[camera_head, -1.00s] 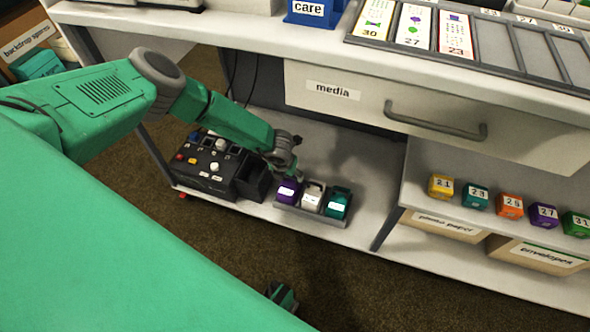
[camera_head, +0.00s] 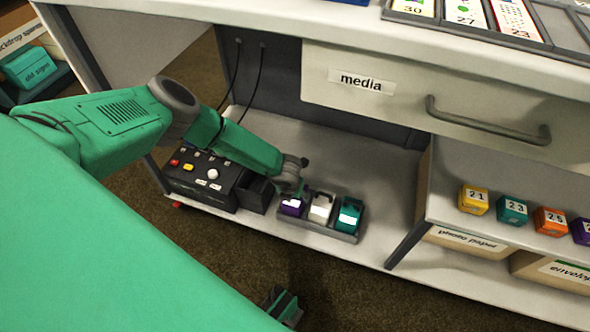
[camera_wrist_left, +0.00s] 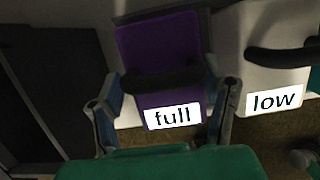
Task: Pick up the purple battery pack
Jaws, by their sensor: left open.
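The purple battery pack (camera_head: 291,206) sits at the left end of a grey tray (camera_head: 318,230) on the low shelf. In the left wrist view, the purple pack (camera_wrist_left: 158,55) carries a "full" label and a dark handle. My left gripper (camera_head: 299,190) is right above the pack in the head view and hides part of it. In the wrist view, my left gripper (camera_wrist_left: 165,88) is open, one finger on each side of the pack and its handle. Whether the fingers touch it cannot be told.
A white pack (camera_head: 320,208) labelled "low" in the wrist view stands close right of the purple one, then a teal pack (camera_head: 348,216). A black control box (camera_head: 200,182) is on the left. The media drawer (camera_head: 440,95) overhangs behind. Numbered blocks (camera_head: 512,210) sit right.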

